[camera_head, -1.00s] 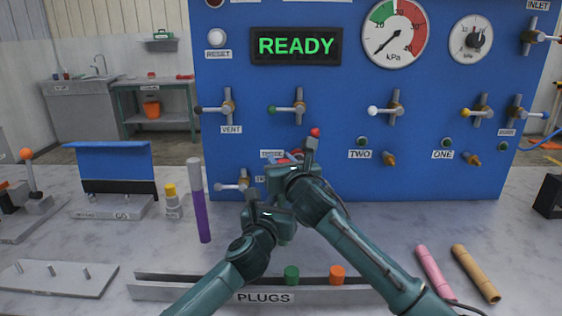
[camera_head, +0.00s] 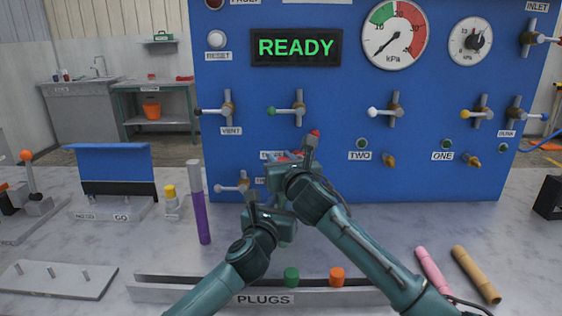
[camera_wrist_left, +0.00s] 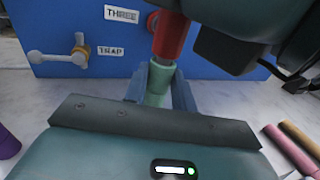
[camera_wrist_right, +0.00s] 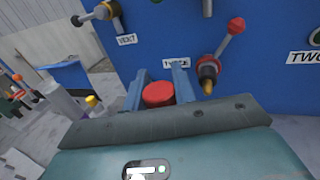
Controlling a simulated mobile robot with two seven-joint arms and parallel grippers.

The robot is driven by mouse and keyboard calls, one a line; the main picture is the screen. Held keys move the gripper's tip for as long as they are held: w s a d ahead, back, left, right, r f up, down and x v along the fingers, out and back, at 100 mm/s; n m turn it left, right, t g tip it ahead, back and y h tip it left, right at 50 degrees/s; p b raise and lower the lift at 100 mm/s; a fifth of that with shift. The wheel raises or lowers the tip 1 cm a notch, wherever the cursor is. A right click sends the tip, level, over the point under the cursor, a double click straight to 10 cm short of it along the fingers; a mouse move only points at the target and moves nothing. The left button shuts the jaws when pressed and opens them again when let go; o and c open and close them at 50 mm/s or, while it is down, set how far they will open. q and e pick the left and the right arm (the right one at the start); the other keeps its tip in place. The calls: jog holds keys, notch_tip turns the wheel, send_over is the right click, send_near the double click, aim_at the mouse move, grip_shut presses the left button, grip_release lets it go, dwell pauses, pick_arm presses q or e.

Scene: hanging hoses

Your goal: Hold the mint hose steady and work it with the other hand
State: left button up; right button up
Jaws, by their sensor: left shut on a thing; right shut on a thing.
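The mint hose (camera_wrist_left: 158,82) shows as a short pale green piece between my left gripper's fingers (camera_wrist_left: 161,83) in the left wrist view. A red plug (camera_wrist_left: 170,36) sits directly above the hose's end and appears to meet it; how deep it goes in is unclear. My right gripper (camera_wrist_right: 158,87) is shut on this plug, whose round red end (camera_wrist_right: 157,94) faces the right wrist camera. In the head view, my left gripper (camera_head: 280,212) is just below my right gripper (camera_head: 280,165), in front of the panel. The arms hide most of the hose there.
The blue panel (camera_head: 350,185) stands close behind my grippers. A red-knobbed lever (camera_wrist_right: 236,26) and brass nozzle (camera_wrist_right: 207,72) are right of my right gripper. A plug tray (camera_head: 180,290) holds green and orange plugs. Pink (camera_head: 432,268) and tan (camera_head: 475,273) hoses lie front right.

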jog(key=shift+r, duration=0.35)
jog(key=shift+r, duration=2.5)
jog(key=shift+r, duration=0.15)
pick_arm(q)
jog(key=o, duration=1.1)
jog(key=shift+c, duration=0.2)
pick_arm(e)
notch_tip(320, 180, up, 3)
jog(key=shift+f, duration=0.2)
pick_arm(q)
jog(key=shift+s, duration=0.1)
